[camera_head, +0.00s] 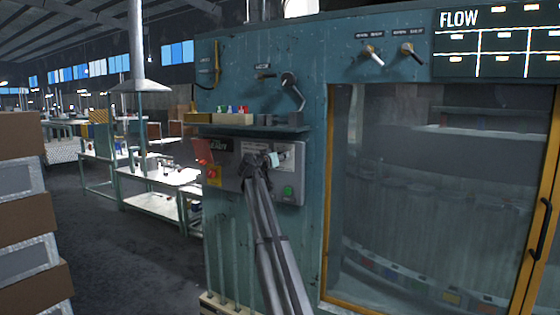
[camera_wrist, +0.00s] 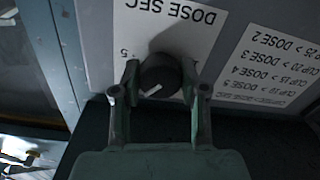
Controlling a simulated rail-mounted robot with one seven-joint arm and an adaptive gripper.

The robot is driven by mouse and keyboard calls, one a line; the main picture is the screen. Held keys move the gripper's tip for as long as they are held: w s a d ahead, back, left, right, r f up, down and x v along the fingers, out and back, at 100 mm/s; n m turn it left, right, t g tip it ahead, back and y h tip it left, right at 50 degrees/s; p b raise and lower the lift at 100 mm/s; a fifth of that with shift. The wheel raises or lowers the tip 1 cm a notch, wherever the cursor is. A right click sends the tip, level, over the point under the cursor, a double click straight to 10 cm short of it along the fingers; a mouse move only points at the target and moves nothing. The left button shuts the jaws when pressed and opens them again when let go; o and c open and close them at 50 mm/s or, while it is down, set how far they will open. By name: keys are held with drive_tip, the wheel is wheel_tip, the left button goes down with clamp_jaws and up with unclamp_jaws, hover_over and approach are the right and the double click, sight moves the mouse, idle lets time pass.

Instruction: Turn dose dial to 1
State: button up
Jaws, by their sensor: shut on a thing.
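The dose dial (camera_wrist: 160,72) is a dark round knob with a white pointer mark on the side nearest my gripper, angled toward the lower left in the wrist view. It sits on a white label (camera_wrist: 175,18) reading "DOSE SEC", which appears upside down. A "5" shows left of the dial; the other numbers are hidden. My gripper (camera_wrist: 160,78) has one finger on each side of the dial and is shut on it. In the head view my gripper (camera_head: 262,161) is at the grey control panel (camera_head: 228,181), where it hides the dial.
A printed cup-and-dose list (camera_wrist: 270,62) is right of the dial in the wrist view. On the panel are a green button (camera_head: 288,191) and a red-and-yellow control (camera_head: 213,172). A shelf (camera_head: 250,129) with small coloured items juts out just above. A glass-fronted cabinet (camera_head: 430,200) stands right.

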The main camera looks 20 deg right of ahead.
drive_tip(key=n+b, duration=0.1)
drive_tip(key=n, duration=0.5)
drive_tip(key=shift+b, duration=0.3)
drive_tip(key=n, duration=0.3)
drive_tip(key=shift+w+r+n, duration=0.1)
drive_tip(key=shift+r+n, duration=0.05)
drive_tip(key=shift+n, duration=0.25)
drive_tip(key=n+p, duration=0.1)
drive_tip(key=n, duration=0.2)
drive_tip(key=shift+n, duration=0.4)
drive_tip(key=n+p, duration=0.2)
drive_tip(key=n, duration=0.1)
drive_tip(key=shift+g, duration=0.3)
drive_tip(key=n+p, duration=0.2)
drive_tip(key=n, duration=0.2)
drive_tip(key=shift+r, duration=0.1)
drive_tip(key=n+p, duration=0.2)
drive_tip(key=n, duration=0.1)
drive_tip(key=shift+n+p, duration=1.2)
drive_tip(key=shift+n, duration=0.6)
drive_tip(key=shift+h, duration=0.3)
